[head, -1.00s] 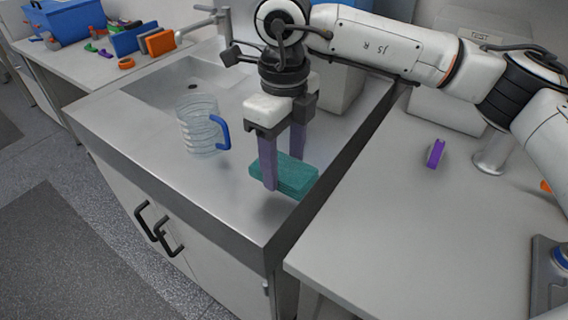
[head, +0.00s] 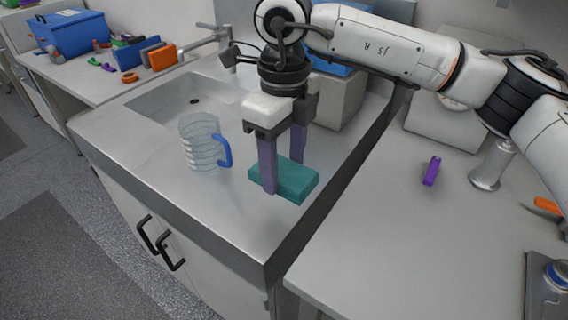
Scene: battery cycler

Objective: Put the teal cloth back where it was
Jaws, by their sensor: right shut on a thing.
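The teal cloth (head: 291,182) is a folded, flat block over the steel sink counter, near its front right corner. My right gripper (head: 283,178) points down with its two purple fingers on either side of the cloth, shut on it. The near finger covers part of the cloth's left end. I cannot tell whether the cloth touches the counter or hangs just above it. My left gripper is not in view.
A clear jug (head: 200,143) with a blue handle stands left of the cloth. The sink basin (head: 165,100) lies behind it. A grey worktop (head: 390,235) is to the right, with a purple item (head: 431,171) and a metal cylinder (head: 489,166). The counter's front left is clear.

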